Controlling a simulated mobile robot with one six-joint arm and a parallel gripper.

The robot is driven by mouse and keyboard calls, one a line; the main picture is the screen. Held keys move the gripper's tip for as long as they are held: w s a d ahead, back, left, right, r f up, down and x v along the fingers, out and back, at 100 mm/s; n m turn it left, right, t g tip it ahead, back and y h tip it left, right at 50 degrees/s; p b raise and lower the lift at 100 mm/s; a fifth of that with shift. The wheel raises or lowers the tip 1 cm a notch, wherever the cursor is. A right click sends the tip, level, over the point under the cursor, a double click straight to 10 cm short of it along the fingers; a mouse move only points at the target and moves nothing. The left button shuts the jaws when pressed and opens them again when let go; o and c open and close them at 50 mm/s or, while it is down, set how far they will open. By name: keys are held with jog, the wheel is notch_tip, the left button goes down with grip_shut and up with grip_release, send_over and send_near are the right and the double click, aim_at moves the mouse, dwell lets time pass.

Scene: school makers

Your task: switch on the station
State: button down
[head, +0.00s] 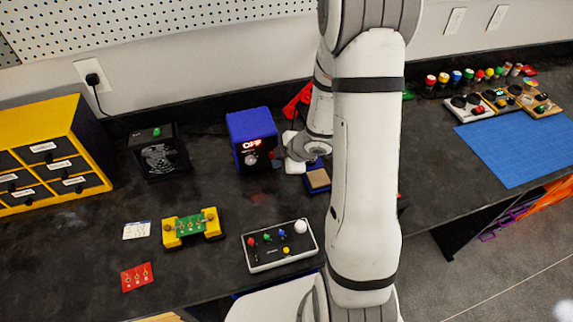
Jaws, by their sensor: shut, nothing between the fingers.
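The station is a blue box (242,124) on the dark bench, left of my arm. Its red lit display (252,144) reads "OFF". A light round knob (251,160) sits on its front below the display. My gripper (274,160) is just right of the station's front, at about the height of the knob. Its fingers are shut and empty, pointing left toward the station. I cannot tell whether the fingertips touch the station. My arm hides the bench behind and right of the gripper.
A brown sponge in a holder (318,179) is close below my gripper. A control box (279,245) with coloured knobs and a green board in a yellow holder (192,228) lie in front. A black fan box (158,152) stands left. A blue mat (515,150) lies right.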

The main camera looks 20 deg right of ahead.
jog(key=shift+w+f, duration=0.1)
jog(key=shift+w, duration=0.75)
jog(key=shift+w+p, duration=0.15)
jog(key=shift+p, duration=0.2)
jog(key=shift+f, duration=0.1)
jog(key=shift+r+p, duration=0.9)
